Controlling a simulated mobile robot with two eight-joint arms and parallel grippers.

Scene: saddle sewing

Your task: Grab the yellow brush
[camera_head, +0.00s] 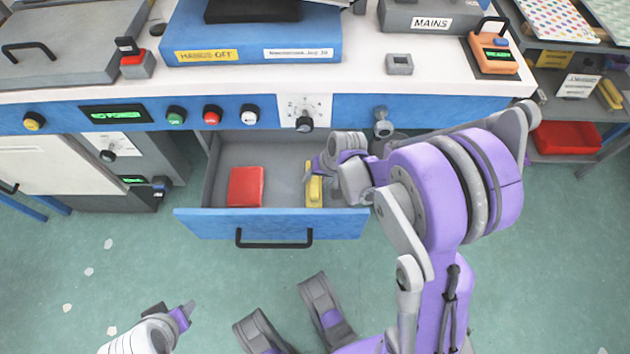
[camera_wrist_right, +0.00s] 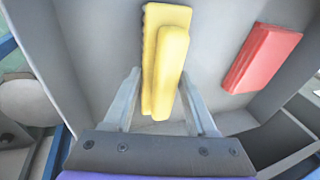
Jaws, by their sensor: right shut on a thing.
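The yellow brush (camera_head: 314,188) lies in the open drawer (camera_head: 272,223), towards its right side. It shows as a long yellow block in the right wrist view (camera_wrist_right: 165,60). My right gripper (camera_head: 317,176) reaches down into the drawer. Its two fingers are on either side of the brush's near end, shut on it, and the wrist and fingers partly hide it. My left gripper (camera_head: 184,314) is low at the left, over the floor, away from the drawer. Its fingers are too small and edge-on to tell whether they are open.
A red block (camera_head: 245,187) lies in the drawer left of the brush; it also shows in the wrist view (camera_wrist_right: 261,57). The workbench (camera_head: 365,80) with knobs and boxes overhangs the drawer. A shelf with a red tray (camera_head: 567,137) stands at the right.

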